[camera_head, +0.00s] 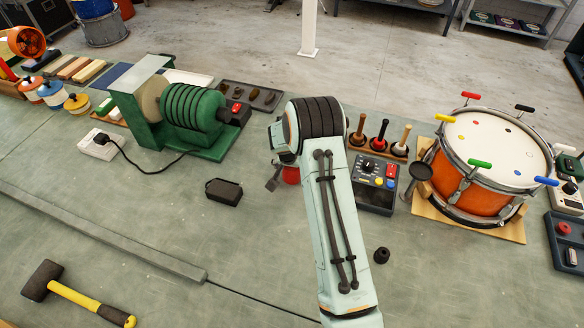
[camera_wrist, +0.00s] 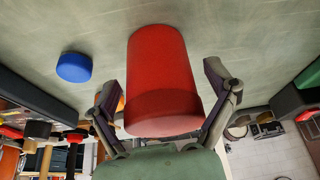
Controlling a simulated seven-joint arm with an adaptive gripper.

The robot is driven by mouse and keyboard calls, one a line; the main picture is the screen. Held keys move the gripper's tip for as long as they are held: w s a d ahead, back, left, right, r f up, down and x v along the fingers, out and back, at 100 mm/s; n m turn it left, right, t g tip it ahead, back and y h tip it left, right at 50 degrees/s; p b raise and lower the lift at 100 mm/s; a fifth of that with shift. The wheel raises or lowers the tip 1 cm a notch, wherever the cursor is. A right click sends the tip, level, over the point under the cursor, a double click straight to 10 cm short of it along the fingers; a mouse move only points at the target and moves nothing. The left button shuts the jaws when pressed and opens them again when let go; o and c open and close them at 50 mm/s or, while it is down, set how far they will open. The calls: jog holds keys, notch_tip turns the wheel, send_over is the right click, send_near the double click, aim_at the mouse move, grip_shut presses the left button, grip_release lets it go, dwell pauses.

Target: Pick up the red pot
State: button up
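The red pot (camera_wrist: 163,70) is a smooth red cylinder, large in the middle of the wrist view. My gripper (camera_wrist: 160,86) has one finger on each side of it. The fingers look spread, with a narrow gap showing beside the pot at the right finger; contact at the left finger is unclear. In the head view only a small red part of the pot (camera_head: 291,175) shows beside my arm. One dark finger of my gripper (camera_head: 273,180) shows left of it; the rest is hidden behind my arm.
A blue round object (camera_wrist: 74,67) lies near the pot. In the head view, a green coil machine (camera_head: 190,108) stands left, a control box (camera_head: 375,182) and orange drum (camera_head: 465,190) right. A black block (camera_head: 223,191) lies nearby. The front bench is mostly clear beyond a mallet (camera_head: 75,297).

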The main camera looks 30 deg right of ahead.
jog(key=c, duration=0.9)
